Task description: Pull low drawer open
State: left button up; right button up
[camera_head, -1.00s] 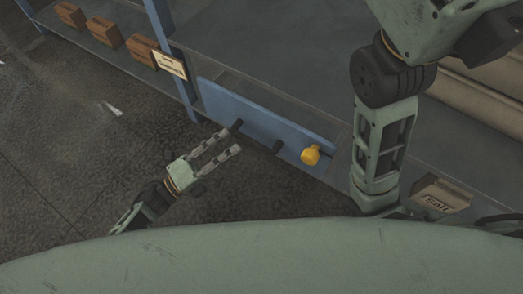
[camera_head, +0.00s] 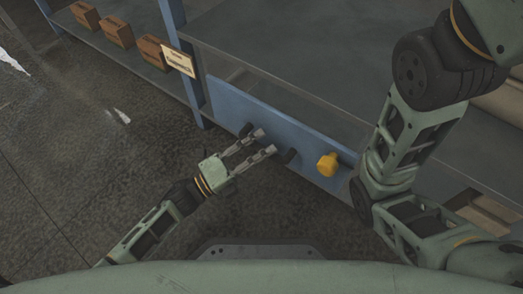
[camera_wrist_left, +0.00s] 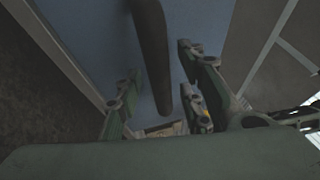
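The low drawer shows as a blue front panel (camera_head: 225,103) under the grey bench, and it looks shut. A dark bar handle stands on it; one end (camera_head: 245,130) shows in the head view, its middle is hidden by my fingers. My left gripper (camera_head: 267,141) is open, its fingertips at the handle. In the left wrist view the dark handle (camera_wrist_left: 152,50) runs between the two spread fingers (camera_wrist_left: 155,75), with gaps on both sides. My right arm shows at the right of the head view, but its gripper is out of view.
A yellow knob (camera_head: 327,164) sits right of the handle on the blue panel. A blue post (camera_head: 183,65) with a label sign (camera_head: 179,61) stands at the panel's left. Brown boxes (camera_head: 118,32) line a low shelf further left.

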pick_arm(q)
grip_shut()
dwell(0.4)
